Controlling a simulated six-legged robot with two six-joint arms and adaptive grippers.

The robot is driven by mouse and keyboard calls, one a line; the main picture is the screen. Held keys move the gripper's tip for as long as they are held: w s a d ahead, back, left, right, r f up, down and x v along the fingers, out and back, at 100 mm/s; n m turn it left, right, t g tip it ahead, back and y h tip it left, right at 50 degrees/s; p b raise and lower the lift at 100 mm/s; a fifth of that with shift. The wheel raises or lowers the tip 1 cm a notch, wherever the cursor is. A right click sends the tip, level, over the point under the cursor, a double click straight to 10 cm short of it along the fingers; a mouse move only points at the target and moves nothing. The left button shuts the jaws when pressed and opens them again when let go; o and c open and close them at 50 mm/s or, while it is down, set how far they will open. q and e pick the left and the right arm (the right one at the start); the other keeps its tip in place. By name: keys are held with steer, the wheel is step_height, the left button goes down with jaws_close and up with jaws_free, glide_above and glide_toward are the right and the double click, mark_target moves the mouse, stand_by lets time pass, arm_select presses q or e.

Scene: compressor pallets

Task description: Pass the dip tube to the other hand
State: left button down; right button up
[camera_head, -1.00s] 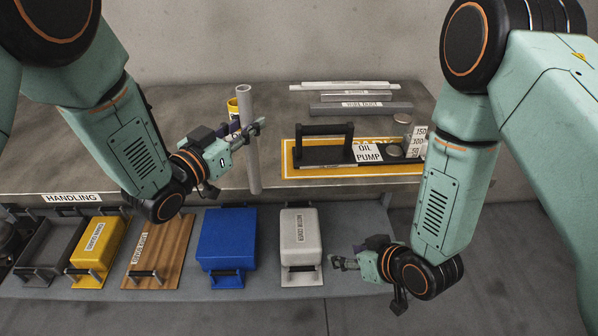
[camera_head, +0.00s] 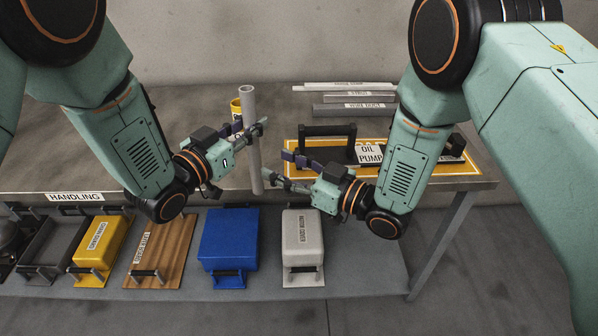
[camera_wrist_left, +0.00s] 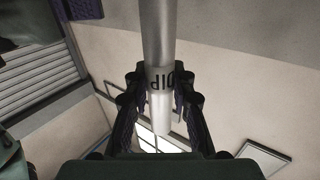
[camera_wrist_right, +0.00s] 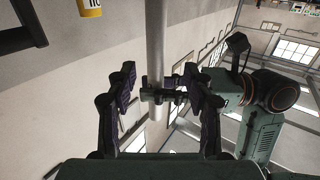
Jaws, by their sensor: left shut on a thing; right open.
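The dip tube (camera_head: 252,150) is a pale grey cylinder, held upright in front of the table's edge in the head view. My left gripper (camera_head: 251,130) is shut on its upper part. In the left wrist view the tube (camera_wrist_left: 158,40) runs between the fingers of the left gripper (camera_wrist_left: 159,90), with "DIP" lettering at the grip. My right gripper (camera_head: 274,169) is open, its fingers pointing left toward the tube's lower part. In the right wrist view the tube (camera_wrist_right: 156,50) passes between the open fingers of the right gripper (camera_wrist_right: 160,88); contact is not visible.
The oil pump (camera_head: 370,154) sits on a yellow-edged board behind my right gripper. A yellow cup (camera_head: 235,106) stands behind the tube. Grey ducts (camera_head: 355,110) lie at the back. A lower shelf holds a blue case (camera_head: 229,240), a grey cover (camera_head: 302,238) and a yellow case (camera_head: 100,243).

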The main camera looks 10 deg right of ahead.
mark_target(256, 155)
steer(key=x, duration=0.7)
steer(key=shift+w+a, duration=0.25)
steer(key=shift+a, duration=0.05)
steer(key=shift+c, duration=0.2)
steer(key=shift+s+a, duration=0.1)
steer(key=shift+s, duration=0.05)
jaws_close()
arm_select(q)
steer(key=c, duration=1)
jaws_free()
steer(key=shift+c, duration=0.2)
